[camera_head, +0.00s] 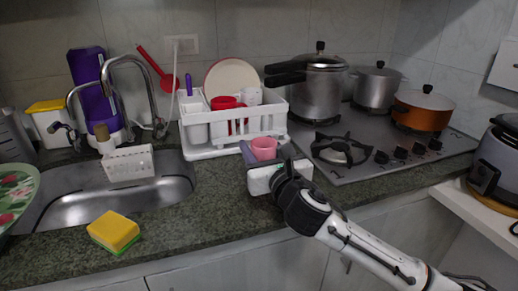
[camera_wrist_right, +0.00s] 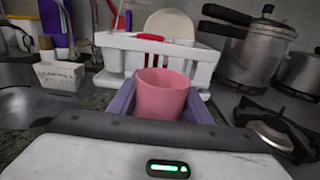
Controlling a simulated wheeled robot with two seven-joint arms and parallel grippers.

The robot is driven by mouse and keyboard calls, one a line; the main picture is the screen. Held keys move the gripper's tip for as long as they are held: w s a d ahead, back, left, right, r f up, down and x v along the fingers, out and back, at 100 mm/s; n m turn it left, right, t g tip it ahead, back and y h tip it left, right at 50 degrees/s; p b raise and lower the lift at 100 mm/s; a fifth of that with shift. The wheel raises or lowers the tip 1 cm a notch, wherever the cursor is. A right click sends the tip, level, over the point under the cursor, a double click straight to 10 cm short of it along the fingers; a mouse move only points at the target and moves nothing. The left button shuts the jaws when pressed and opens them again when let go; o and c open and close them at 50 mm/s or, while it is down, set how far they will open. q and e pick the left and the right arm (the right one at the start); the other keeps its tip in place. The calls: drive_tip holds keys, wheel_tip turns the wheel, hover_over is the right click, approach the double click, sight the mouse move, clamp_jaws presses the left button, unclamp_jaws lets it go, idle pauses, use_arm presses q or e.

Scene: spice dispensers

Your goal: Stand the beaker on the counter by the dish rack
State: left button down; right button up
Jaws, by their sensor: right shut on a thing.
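The pink beaker (camera_head: 264,149) is upright at the counter just in front of the white dish rack (camera_head: 225,148). My right gripper (camera_head: 263,155) is shut on it, with a purple-grey finger on each side. In the right wrist view the beaker (camera_wrist_right: 161,95) sits between the two fingers of my right gripper (camera_wrist_right: 161,105), with the dish rack (camera_wrist_right: 113,59) close behind. The beaker's base is hidden by my gripper, so I cannot tell whether it touches the counter. My left gripper is out of view.
The stove (camera_head: 385,160) with pots lies right of the beaker; its near burner (camera_head: 342,151) is close. The sink (camera_head: 110,203) is to the left, with a yellow sponge (camera_head: 114,231) at its front edge. The counter (camera_head: 225,215) is clear in front of the rack.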

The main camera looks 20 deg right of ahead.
drive_tip(key=shift+r, duration=0.15)
drive_tip(key=o, duration=1.1)
drive_tip(key=shift+f, duration=0.2)
drive_tip(key=shift+c, duration=0.2)
drive_tip(key=shift+r, duration=0.25)
drive_tip(key=s, duration=1.2)
drive_tip(key=shift+d, duration=0.25)
